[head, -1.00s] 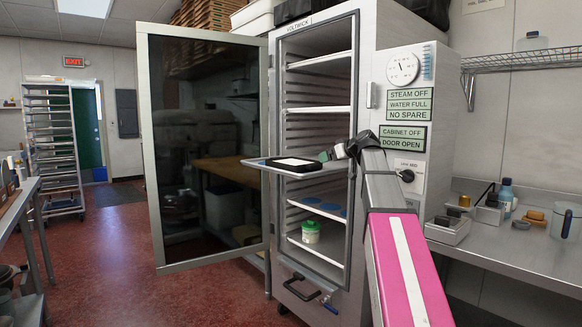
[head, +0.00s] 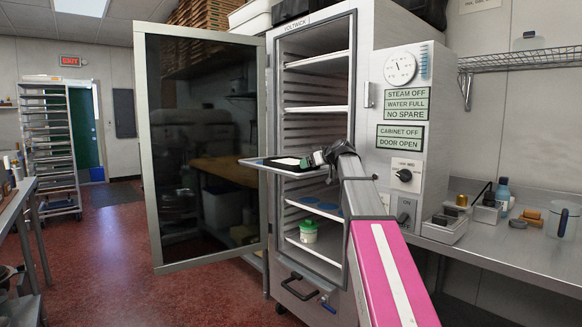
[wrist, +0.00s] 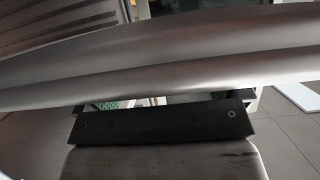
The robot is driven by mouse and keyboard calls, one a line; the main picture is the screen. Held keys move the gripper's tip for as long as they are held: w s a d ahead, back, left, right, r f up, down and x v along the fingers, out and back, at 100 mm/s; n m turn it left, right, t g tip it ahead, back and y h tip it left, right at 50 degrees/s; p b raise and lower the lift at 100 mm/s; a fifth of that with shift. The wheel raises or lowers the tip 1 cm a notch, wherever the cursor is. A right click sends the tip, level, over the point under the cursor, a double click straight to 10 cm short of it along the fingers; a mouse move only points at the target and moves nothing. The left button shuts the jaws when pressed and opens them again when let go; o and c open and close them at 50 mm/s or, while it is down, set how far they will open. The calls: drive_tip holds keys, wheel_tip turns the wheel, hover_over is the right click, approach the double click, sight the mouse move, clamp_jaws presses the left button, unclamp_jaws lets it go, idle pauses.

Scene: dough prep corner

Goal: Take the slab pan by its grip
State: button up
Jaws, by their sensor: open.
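The slab pan (head: 284,160) appears as a dark, shallow rectangle with a pale surface. It lies on a thin grey shelf (head: 262,166) that juts out of the open cabinet at mid height. My gripper (head: 313,159) is open at the pan's right end, with the arm reaching in from the lower right. The gripper and wrist cover that end, so the pan's grip is hidden and I cannot tell whether the fingers touch it. In the wrist view a smooth grey metal shape fills the upper part and hides most of what lies beyond.
The cabinet door (head: 205,255) stands wide open on the left. Inside, a white tub with a green lid (head: 308,232) stands on the lowest shelf, below two blue discs (head: 327,207). A steel counter (head: 492,245) with small containers is at right. The red floor at left is clear.

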drive_tip(key=c, duration=1.5)
drive_tip(key=shift+c, duration=0.2)
drive_tip(key=shift+r, duration=0.15)
wheel_tip(320, 180, up, 4)
drive_tip(key=shift+w+r, duration=0.1)
drive_tip(key=shift+r, duration=0.05)
drive_tip(key=s+a+r, duration=0.6)
drive_tip(key=a, duration=0.3)
drive_tip(key=shift+s+a+r, duration=0.25)
drive_tip(key=shift+a, duration=0.15)
drive_tip(key=shift+r, duration=2)
